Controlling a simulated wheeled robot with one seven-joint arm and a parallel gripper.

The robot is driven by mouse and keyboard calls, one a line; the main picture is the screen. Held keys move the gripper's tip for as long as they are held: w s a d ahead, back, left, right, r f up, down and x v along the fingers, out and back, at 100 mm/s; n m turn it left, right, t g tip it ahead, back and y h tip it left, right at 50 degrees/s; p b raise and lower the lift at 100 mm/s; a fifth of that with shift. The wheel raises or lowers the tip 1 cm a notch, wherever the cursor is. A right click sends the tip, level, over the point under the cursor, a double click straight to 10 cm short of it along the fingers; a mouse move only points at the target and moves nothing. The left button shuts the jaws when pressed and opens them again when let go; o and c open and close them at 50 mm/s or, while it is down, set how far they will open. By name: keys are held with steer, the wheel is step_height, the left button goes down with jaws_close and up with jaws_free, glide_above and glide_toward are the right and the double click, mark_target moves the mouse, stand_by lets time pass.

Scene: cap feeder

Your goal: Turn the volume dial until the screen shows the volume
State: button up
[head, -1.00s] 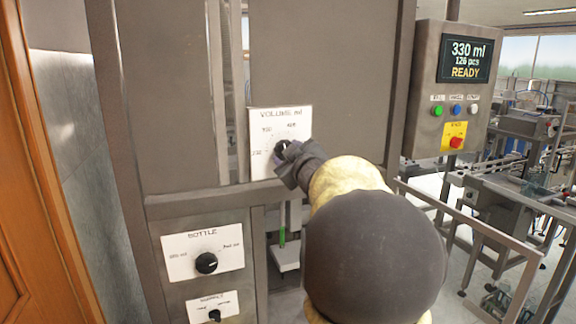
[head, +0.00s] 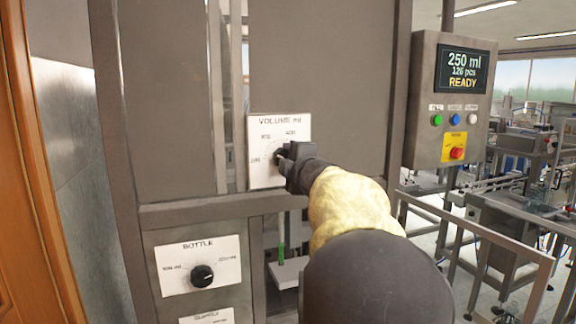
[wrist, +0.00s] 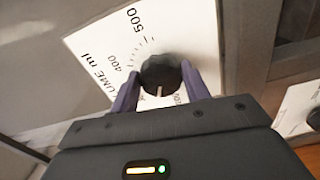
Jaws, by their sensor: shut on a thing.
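The black volume dial (wrist: 162,76) sits on a white plate (head: 263,180) marked VOLUME ml. In the wrist view its white pointer line faces the lower edge of the picture, and the scale marks 400 and 500 show beside it. My gripper (wrist: 158,88) is shut on the dial, one finger on each side; in the head view my gripper (head: 283,157) hides most of the dial. The screen (head: 463,69) at the upper right reads 250 ml, 126 pcs, READY.
A BOTTLE dial (head: 202,276) is on a plate below, with another plate (head: 207,316) under it. Below the screen are green, blue and white buttons and a red knob (head: 457,152) on yellow. A railing (head: 480,235) stands at right.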

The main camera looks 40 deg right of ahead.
steer(key=shift+f, duration=0.15)
stand_by(0.3)
steer(key=o, duration=1)
steer(key=shift+s, duration=0.1)
steer(key=shift+n, duration=0.3)
steer(key=p+v, duration=0.1)
steer(key=v, duration=1.4)
steer(key=shift+p, duration=0.35)
steer(key=shift+s+a+p, duration=0.1)
steer(key=shift+s+p, duration=0.05)
steer(key=shift+p, duration=0.35)
